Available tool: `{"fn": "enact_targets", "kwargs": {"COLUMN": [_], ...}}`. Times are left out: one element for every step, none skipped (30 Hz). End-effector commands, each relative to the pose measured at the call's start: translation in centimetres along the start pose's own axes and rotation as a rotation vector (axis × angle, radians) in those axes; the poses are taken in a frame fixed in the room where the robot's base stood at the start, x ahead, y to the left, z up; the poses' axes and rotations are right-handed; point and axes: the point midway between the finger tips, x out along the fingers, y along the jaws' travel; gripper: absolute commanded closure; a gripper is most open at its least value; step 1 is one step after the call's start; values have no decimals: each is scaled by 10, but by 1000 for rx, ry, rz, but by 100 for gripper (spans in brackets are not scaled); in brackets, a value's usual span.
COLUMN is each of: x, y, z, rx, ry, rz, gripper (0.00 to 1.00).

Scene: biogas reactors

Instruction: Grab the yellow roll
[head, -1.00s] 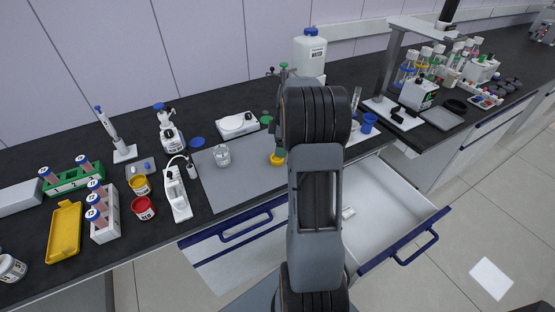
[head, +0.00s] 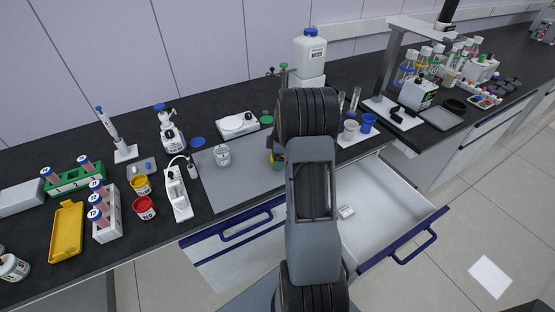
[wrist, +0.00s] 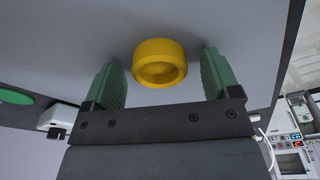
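The yellow roll (wrist: 160,64) sits on the grey mat (wrist: 60,62) in the wrist view, its round opening facing the camera. My gripper (wrist: 161,72) is open. Its two green fingers stand on either side of the roll, with a visible gap on each side. I cannot tell from this view how far down the fingers reach along it. In the head view my gripper (head: 277,160) is low over the right part of the mat, and my arm and fingers mostly hide the roll there.
A glass beaker (head: 222,155) stands on the mat to the left. A white scale-like device (head: 238,124) and a large white bottle (head: 310,50) are behind. An open drawer (head: 385,200) juts out at the front right. Blue and white cups (head: 367,122) stand to the right.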

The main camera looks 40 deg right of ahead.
Motion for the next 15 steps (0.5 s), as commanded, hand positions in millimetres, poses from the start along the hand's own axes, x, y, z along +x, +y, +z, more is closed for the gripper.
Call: {"fn": "enact_targets", "kwargs": {"x": [0,0,0,0,0,0,0,0,0,0,0,0,0,0,0], "y": [0,0,0,0,0,0,0,0,0,0,0,0,0,0,0], "z": [0,0,0,0,0,0,0,0,0,0,0,0,0,0,0], "rx": [0,0,0,0,0,0,0,0,0,0,0,0,0,0,0], "ry": [0,0,0,0,0,0,0,0,0,0,0,0,0,0,0], "rz": [0,0,0,0,0,0,0,0,0,0,0,0,0,0,0], "gripper": [23,26,30,32,35,39,42,45,49,52,54,58,61,64,68]}}
